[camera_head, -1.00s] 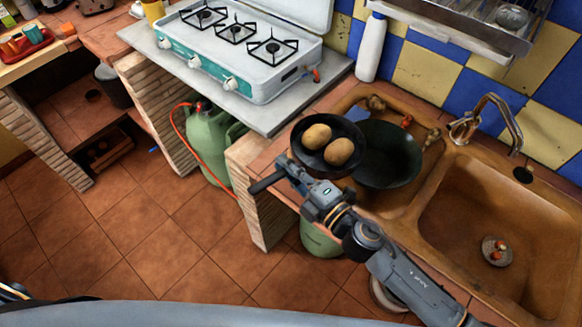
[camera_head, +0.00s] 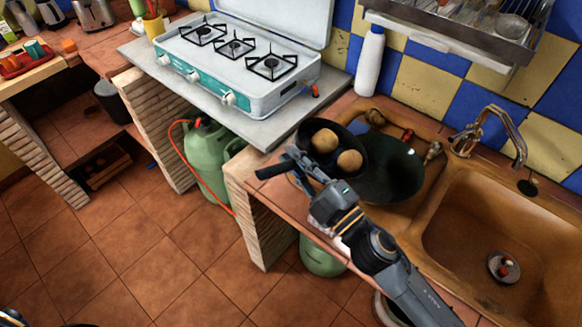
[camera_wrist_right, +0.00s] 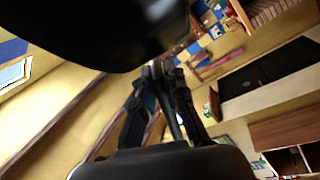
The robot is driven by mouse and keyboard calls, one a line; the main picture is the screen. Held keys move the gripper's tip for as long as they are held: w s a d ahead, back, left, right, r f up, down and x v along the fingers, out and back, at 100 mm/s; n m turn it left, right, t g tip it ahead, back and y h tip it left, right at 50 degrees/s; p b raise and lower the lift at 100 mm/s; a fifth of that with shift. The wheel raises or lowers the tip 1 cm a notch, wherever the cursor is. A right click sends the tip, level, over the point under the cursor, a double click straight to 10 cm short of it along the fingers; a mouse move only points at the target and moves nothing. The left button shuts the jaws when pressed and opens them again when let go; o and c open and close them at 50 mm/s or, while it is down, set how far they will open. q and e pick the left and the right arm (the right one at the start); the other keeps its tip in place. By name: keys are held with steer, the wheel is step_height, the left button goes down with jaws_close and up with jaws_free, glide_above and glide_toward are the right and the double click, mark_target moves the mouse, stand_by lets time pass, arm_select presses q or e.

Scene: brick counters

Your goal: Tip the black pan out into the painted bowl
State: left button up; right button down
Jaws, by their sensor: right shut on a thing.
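The black pan (camera_head: 308,165) is in the air at the left edge of the sink counter, with two brown potato-like pieces (camera_head: 325,141) in it. My right gripper (camera_head: 296,160) is shut on its handle (camera_head: 270,171). The pan's dark underside (camera_wrist_right: 95,30) fills the top of the right wrist view, above my gripper's fingers (camera_wrist_right: 165,95). A wide, dark green bowl (camera_head: 392,170) lies just right of the pan, partly behind it and my gripper. No painted pattern can be made out on it. My left gripper's fingers are not seen.
Small brown items lie behind the bowl. A white bottle (camera_head: 369,60) and a gas stove (camera_head: 240,75) stand behind. A green gas cylinder (camera_head: 205,160) is below.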

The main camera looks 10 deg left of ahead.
steer(key=shift+w+d+r+m+t+h+b, duration=0.9)
steer(key=shift+w+d+r+m+t+b, duration=0.65)
steer(key=shift+d+r+m+t+b, duration=2.15)
steer(key=w+d+m+t+h+p, duration=0.1)
steer(key=w+d+m+h, duration=0.1)
steer(key=d+m+h, duration=0.3)
steer(key=w+d+m+t+h+p, duration=0.1)
steer(key=w+d+m+h, duration=0.2)
steer(key=d+m, duration=1)
steer(key=shift+d+m+h+p, duration=0.3)
steer(key=shift+d+m+h, duration=0.15)
steer(key=shift+h, duration=0.75)
steer(key=shift+r, duration=0.1)
